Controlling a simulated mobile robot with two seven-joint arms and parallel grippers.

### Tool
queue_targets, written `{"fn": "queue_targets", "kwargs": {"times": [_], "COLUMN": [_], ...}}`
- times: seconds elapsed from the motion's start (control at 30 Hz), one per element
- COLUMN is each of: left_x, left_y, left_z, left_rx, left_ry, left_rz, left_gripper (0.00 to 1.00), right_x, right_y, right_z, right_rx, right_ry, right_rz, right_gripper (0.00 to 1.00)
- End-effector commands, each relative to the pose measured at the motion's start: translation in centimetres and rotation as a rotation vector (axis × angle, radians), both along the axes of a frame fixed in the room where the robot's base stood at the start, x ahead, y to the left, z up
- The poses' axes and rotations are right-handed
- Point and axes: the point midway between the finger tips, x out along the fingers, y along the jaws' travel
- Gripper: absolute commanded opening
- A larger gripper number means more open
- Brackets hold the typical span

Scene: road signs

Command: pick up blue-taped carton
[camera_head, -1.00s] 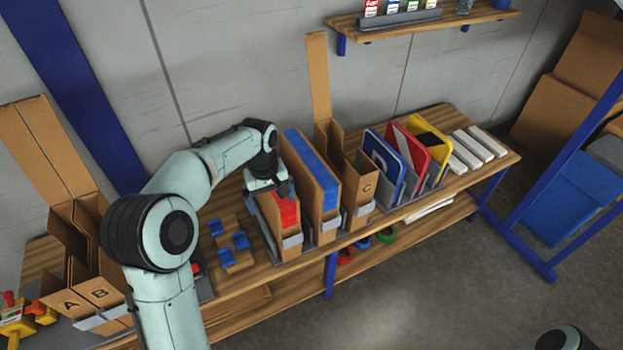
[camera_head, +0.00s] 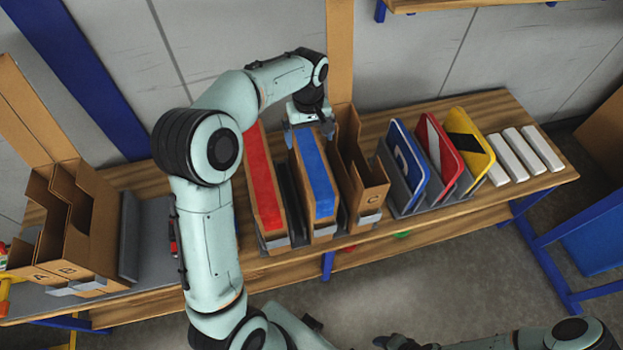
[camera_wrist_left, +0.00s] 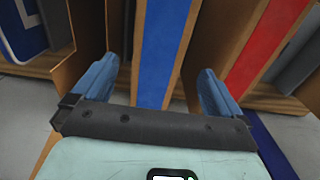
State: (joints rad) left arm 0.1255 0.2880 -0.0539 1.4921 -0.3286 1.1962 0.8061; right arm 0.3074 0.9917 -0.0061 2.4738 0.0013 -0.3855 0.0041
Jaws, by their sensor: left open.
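The blue-taped carton (camera_head: 316,178) stands upright in a grey rack on the wooden bench, its blue strip facing up. In the left wrist view the same carton (camera_wrist_left: 161,50) lies between the two blue fingers. My left gripper (camera_head: 308,128) is over the carton's far end, fingers pointing down. In the left wrist view the gripper (camera_wrist_left: 157,82) is open, one finger on each side of the carton; I cannot tell whether they touch it. My right arm shows at the bottom right; a dark end part (camera_head: 400,342) is cut by the frame edge.
A red-taped carton (camera_head: 262,180) stands close on the left. An open carton marked C (camera_head: 362,175) stands close on the right. Signs (camera_head: 437,160) and white blocks (camera_head: 525,152) are further right. Cartons A and B (camera_head: 65,225) stand at the left.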

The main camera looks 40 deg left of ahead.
Motion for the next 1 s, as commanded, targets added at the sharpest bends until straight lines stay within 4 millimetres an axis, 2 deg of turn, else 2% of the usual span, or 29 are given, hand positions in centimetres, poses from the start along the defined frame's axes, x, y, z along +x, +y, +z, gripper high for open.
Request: {"fn": "queue_targets", "kwargs": {"times": [0.03,0.1,0.37,0.67,0.97,1.0], "left_x": [-0.2,-0.1,0.0,0.0,0.1,0.1], "left_y": [0.0,0.0,0.0,0.2,0.2,0.2], "left_z": [-1.2,-2.3,-4.2,-8.4,-8.9,-8.9], "left_rx": [-0.001,0.0,0.0,-0.002,0.0,0.0], "left_ry": [0.006,0.003,0.0,0.001,-0.004,-0.004], "left_rz": [0.0,0.0,0.0,0.001,0.0,0.0], "left_gripper": [1.0,1.0,1.0,1.0,1.0,0.9], "right_x": [-0.2,-0.3,-0.3,-0.3,-0.3,-0.3], "right_y": [0.0,0.0,0.0,0.0,0.0,0.0], "right_z": [-0.3,-0.4,-0.5,-0.4,-0.5,-0.5], "right_rx": [0.0,0.0,0.0,0.0,0.0,0.0], "right_ry": [0.002,0.003,0.003,0.003,0.003,0.003], "right_rz": [0.0,0.0,0.0,0.0,0.0,0.0], "right_gripper": [0.53,0.53,0.53,0.53,0.53,0.53]}}
